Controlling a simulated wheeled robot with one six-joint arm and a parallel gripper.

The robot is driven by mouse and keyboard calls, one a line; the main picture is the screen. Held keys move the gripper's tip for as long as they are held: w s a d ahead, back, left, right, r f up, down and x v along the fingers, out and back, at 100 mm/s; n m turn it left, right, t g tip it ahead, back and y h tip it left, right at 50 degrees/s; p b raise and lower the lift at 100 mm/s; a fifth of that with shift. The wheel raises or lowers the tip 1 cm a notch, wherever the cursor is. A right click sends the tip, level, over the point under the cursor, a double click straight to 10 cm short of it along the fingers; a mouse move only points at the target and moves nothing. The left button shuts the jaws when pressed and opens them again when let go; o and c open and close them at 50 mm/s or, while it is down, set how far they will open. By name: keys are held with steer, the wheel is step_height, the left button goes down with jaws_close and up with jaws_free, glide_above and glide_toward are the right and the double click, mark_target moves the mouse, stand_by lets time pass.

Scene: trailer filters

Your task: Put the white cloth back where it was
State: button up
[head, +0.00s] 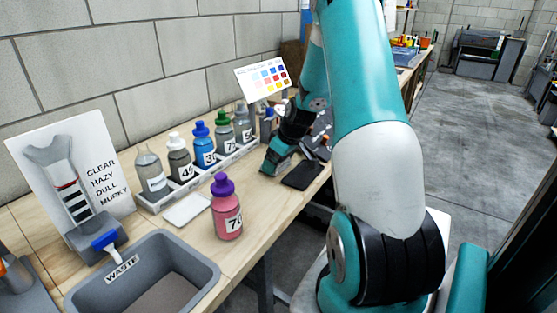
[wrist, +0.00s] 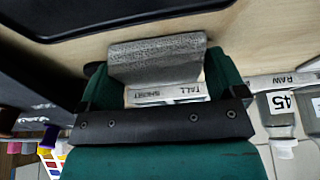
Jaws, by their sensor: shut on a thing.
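My gripper (wrist: 160,66) is shut on a grey, coarse-textured, cloth-like piece (wrist: 155,58) that lies between its two teal fingers. It looks grey rather than white here, and I cannot tell for sure that it is the white cloth. In the head view my gripper (head: 277,158) is low over the bench, right of the bottle row, and the held piece is hidden. A flat white piece (head: 187,208) lies on the bench in front of the bottles; whether it is cloth or a hard plate I cannot tell.
A grey rack (head: 160,201) holds several numbered bottles. A pink bottle (head: 227,215) stands in front. A grey waste bin (head: 205,286) and a sign board (head: 80,165) are at left. A black pad (head: 302,175) lies near the bench edge. A TALL/SHORT label (wrist: 170,93) shows beyond the gripper.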

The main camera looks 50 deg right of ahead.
steer(key=shift+f, duration=0.15)
steer(key=o, duration=0.6)
